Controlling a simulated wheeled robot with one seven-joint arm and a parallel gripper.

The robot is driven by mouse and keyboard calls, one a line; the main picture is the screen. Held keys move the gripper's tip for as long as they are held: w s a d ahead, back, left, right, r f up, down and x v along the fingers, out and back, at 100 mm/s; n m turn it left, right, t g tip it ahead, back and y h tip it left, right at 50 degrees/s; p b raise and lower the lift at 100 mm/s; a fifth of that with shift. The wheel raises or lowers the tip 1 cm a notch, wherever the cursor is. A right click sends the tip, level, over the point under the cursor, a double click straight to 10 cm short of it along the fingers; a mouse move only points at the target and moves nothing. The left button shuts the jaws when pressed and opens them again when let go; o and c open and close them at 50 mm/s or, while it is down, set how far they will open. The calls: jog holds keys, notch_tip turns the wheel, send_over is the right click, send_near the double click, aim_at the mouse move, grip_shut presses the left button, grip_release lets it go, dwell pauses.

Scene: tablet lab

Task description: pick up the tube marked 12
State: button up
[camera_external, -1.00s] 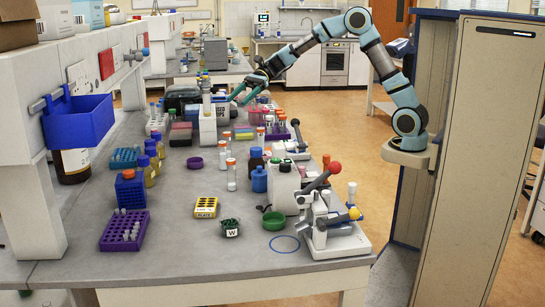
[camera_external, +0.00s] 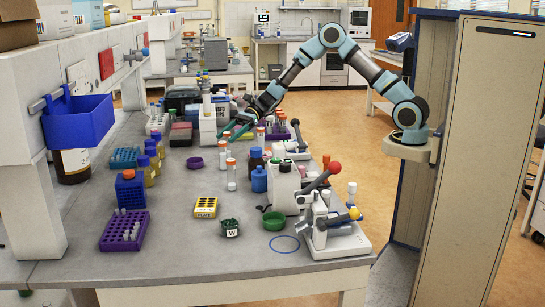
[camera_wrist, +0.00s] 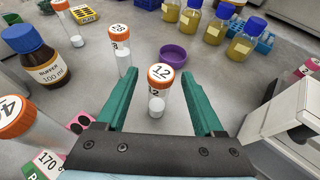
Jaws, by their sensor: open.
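The tube marked 12 (camera_wrist: 158,104) has an orange-rimmed cap and white contents. In the wrist view it stands upright between the two green fingers of my gripper (camera_wrist: 159,75), with visible gaps on both sides. My gripper is open and holds nothing. In the external view my gripper (camera_external: 235,130) is low over the bench among orange-capped tubes. I cannot read the cap numbers there.
Another orange-capped tube (camera_wrist: 122,55) stands just beyond the left finger. A brown buffer bottle (camera_wrist: 45,60) and an orange-capped tube (camera_wrist: 25,128) are at left. A purple bowl (camera_wrist: 173,54) lies beyond. A white device (camera_wrist: 285,125) is at right.

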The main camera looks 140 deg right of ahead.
jog(key=shift+w+d+f, duration=0.1)
jog(key=shift+w+f, duration=0.1)
jog(key=shift+w, duration=0.35)
grip_shut()
